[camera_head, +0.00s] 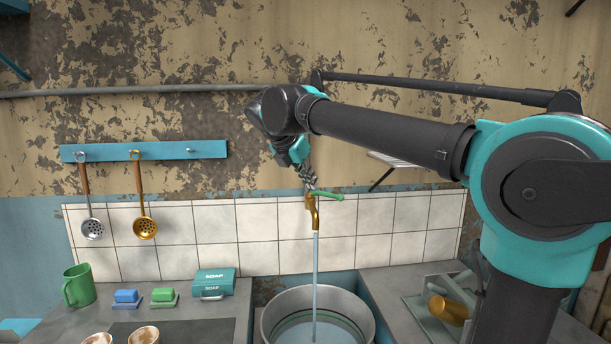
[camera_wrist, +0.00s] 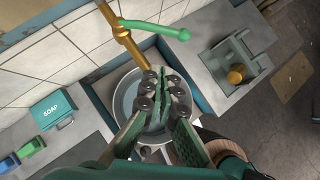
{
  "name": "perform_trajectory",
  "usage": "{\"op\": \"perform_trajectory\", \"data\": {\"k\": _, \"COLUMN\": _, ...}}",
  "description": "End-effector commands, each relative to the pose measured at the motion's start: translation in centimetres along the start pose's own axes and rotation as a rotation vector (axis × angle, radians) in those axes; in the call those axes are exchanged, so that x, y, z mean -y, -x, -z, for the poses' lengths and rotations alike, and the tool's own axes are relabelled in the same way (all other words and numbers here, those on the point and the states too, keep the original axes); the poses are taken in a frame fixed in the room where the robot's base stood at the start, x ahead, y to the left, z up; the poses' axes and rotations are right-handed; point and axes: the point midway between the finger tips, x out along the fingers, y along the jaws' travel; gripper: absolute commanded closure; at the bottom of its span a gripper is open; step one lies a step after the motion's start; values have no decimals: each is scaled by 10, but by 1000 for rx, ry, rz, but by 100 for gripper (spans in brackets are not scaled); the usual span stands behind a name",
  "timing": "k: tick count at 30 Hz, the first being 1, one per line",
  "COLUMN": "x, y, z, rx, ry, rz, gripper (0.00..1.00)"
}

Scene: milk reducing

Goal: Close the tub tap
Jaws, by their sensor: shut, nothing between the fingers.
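The brass tap (camera_head: 314,212) is on the tiled wall, with a green lever handle (camera_head: 328,195) pointing right. A stream of water (camera_head: 315,265) runs from its spout into the round metal tub (camera_head: 282,308) below. My gripper (camera_head: 309,184) is shut and empty. In the head view it appears just above the tap, near the handle's left end; contact cannot be told. In the wrist view the tap (camera_wrist: 122,35) and its handle (camera_wrist: 160,28) lie beyond my fingertips (camera_wrist: 163,76), and the fingers cover part of the tub (camera_wrist: 124,95).
Two skimmers hang from a blue rack (camera_head: 180,150). Space around the tap's front is clear.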

Motion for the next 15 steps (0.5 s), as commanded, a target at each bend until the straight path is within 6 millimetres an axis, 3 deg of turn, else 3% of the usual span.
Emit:
{"op": "perform_trajectory", "data": {"k": 7, "x": 0, "y": -50, "z": 0, "rx": 0, "ry": -4, "rz": 2, "gripper": 100}}
{"op": "perform_trajectory", "data": {"k": 15, "x": 0, "y": -78, "z": -20, "rx": -1, "ry": -4, "rz": 2, "gripper": 100}}
